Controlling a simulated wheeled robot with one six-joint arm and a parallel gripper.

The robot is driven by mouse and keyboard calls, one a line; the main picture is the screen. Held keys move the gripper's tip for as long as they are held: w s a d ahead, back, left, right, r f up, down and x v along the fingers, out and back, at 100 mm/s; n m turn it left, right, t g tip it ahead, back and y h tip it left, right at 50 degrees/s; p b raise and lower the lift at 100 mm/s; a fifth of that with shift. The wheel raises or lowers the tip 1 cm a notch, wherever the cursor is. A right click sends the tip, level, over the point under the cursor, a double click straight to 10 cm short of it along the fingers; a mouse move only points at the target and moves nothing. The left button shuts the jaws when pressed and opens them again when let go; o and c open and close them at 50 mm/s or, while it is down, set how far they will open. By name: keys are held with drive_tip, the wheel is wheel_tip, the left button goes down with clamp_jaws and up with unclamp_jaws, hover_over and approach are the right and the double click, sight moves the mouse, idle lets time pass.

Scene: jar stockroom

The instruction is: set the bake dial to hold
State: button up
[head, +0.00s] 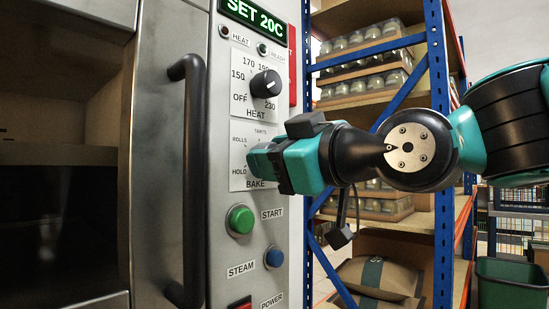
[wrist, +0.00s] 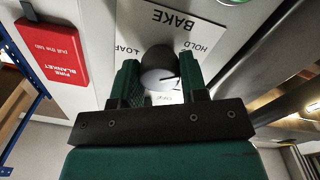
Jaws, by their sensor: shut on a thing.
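The bake dial (wrist: 158,66) is a dark round knob on a white plate marked BAKE (wrist: 190,22). In the wrist view the picture is upside down, with HOLD at the dial's upper right and LOAF at its upper left. My gripper (wrist: 158,78) is shut on the dial, one green finger on each side. The dial's pale pointer line points right and slightly down in that view, below the HOLD label, not at it. In the head view my gripper (head: 262,161) covers the dial; ROLLS, TARTS and HOLD show around it.
The heat dial (head: 266,84) is above, under a display reading SET 20C (head: 254,16). A green start button (head: 240,219) and blue steam button (head: 274,257) are below. The oven door handle (head: 188,180) stands out at left. Blue-framed shelves (head: 438,100) are behind my arm.

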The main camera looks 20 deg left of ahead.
drive_tip(key=shift+f, duration=0.1)
drive_tip(key=o, duration=0.9)
drive_tip(key=p+v, duration=0.5)
drive_tip(key=v, duration=1.2)
drive_tip(key=shift+s+d, duration=0.15)
